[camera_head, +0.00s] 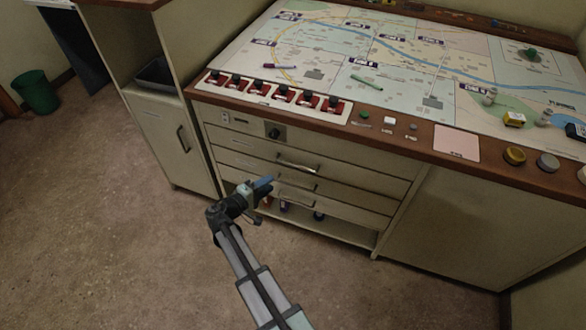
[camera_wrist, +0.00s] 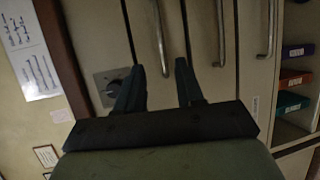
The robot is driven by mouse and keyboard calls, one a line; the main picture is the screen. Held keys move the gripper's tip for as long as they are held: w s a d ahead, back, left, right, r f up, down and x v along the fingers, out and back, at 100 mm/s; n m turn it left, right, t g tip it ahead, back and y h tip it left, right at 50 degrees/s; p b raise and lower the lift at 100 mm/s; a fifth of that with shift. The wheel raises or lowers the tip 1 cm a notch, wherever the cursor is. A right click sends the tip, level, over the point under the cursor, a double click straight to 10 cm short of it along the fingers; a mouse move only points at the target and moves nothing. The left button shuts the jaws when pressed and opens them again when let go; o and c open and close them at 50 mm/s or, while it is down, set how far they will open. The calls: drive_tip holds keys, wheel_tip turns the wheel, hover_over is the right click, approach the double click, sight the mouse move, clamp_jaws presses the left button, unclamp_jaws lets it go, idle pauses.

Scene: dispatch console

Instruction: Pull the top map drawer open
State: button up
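The cream console front has a stack of drawers with metal bar handles, all looking flush and closed. The top map drawer (camera_head: 345,172) has the uppermost handle (camera_head: 297,168); in the turned wrist view this handle (camera_wrist: 161,35) is the leftmost bar. My gripper (camera_head: 267,182) is in front of the drawers, left of the handles. In the wrist view its two dark fingers (camera_wrist: 157,80) are apart with nothing held. The near end of the top handle appears between the fingertips; I cannot tell the depth gap. My gripper hides part of the lower drawers' left side.
Lower handles (camera_wrist: 220,32) and (camera_wrist: 267,30) run alongside. A dark knob (camera_head: 275,133) sits on the panel above the drawers. Coloured binders (camera_wrist: 293,78) stand in the open shelf below. The map desktop (camera_head: 400,75) overhangs above.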

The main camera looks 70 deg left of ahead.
drive_tip(key=x, duration=1.3)
drive_tip(key=shift+w, duration=0.25)
drive_tip(key=shift+a, duration=0.1)
clamp_jaws()
